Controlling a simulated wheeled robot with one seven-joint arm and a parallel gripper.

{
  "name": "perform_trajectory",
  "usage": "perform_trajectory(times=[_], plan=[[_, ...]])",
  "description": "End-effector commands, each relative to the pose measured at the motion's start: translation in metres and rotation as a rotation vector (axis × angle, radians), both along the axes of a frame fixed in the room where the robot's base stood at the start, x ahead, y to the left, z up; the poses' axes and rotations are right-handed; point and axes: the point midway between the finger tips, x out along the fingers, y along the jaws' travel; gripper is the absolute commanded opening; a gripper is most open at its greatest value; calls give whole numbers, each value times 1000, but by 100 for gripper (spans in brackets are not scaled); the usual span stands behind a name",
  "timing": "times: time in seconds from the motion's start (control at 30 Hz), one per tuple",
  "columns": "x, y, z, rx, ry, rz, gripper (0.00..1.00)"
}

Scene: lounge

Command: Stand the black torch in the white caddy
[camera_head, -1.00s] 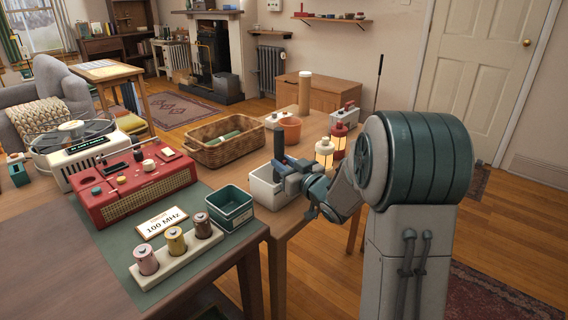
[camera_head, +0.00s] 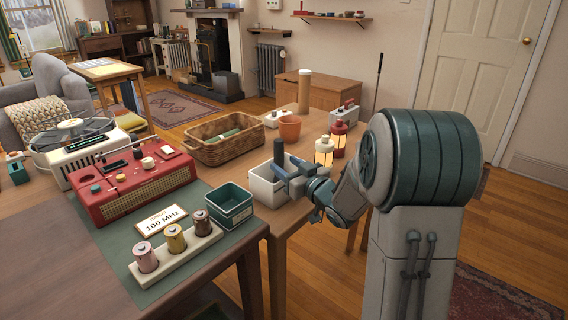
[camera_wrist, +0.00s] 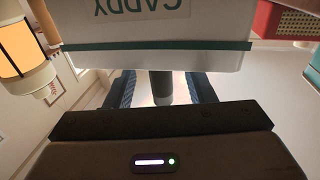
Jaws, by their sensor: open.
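The black torch (camera_head: 279,152) stands upright, its upper end above the rim of the white caddy (camera_head: 259,189); its lower end is hidden by the caddy wall and my gripper. My gripper (camera_head: 284,175) is at the caddy's near right side, over its rim. In the wrist view, the caddy (camera_wrist: 215,30) fills the top with its label upside down, and part of the torch (camera_wrist: 161,88) shows between the two open fingers (camera_wrist: 160,92). I cannot tell whether a finger still touches the torch.
Two lit lanterns, one cream (camera_head: 324,151) and one red (camera_head: 338,139), stand close behind my arm. A wicker basket (camera_head: 222,150) and a terracotta pot (camera_head: 289,128) are behind the caddy. A green box (camera_head: 230,207) stands to its left, near the red radio (camera_head: 133,187).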

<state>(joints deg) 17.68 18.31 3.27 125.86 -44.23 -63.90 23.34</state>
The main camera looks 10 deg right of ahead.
Motion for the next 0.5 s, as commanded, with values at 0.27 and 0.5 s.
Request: perform_trajectory(times=[0.27,0.5], plan=[[-58,-28,0,-1,2,-5,49],[-97,-45,-3,1,1,-4,49]])
